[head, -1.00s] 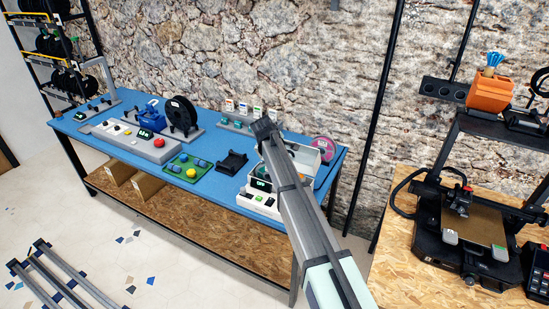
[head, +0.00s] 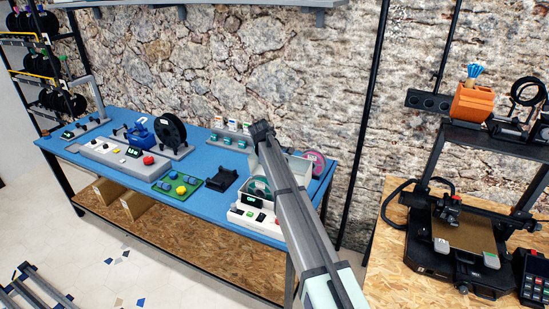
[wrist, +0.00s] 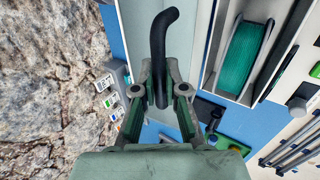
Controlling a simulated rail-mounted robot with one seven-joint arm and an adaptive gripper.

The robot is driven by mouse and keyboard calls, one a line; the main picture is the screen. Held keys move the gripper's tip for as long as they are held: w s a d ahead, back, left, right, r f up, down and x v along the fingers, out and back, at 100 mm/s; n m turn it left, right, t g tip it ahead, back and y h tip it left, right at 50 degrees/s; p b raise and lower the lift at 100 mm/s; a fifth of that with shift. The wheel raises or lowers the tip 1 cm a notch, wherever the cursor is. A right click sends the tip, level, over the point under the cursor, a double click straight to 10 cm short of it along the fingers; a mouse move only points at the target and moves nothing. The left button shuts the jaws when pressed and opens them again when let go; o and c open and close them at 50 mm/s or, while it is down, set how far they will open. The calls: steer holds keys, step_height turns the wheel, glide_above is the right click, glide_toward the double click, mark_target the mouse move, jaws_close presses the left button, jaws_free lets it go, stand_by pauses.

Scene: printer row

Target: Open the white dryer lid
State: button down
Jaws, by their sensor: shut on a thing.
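The white filament dryer (head: 240,215) stands at the right end of the blue bench, with buttons and a small display on its front. Its pale lid (head: 302,170) is raised at the back, partly hidden by my arm. A teal spool (head: 261,186) shows inside the dryer, and also in the wrist view (wrist: 244,58). My gripper (head: 262,130) is above the dryer. In the wrist view, my gripper (wrist: 160,84) is shut on the curved black lid handle (wrist: 160,45), which passes between the fingers. The pale lid panel (wrist: 187,38) lies beyond it.
A small rack of cards (head: 232,130) stands left of my gripper, against the stone wall (head: 240,60). A black bracket (head: 222,180), a green tray (head: 164,187) and a grey control panel (head: 108,152) are further left. A magenta spool (head: 316,160) is right of the dryer.

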steer(key=c, duration=1.5)
jaws_free()
steer(key=v, duration=1.2)
steer(key=shift+d+r, duration=0.1)
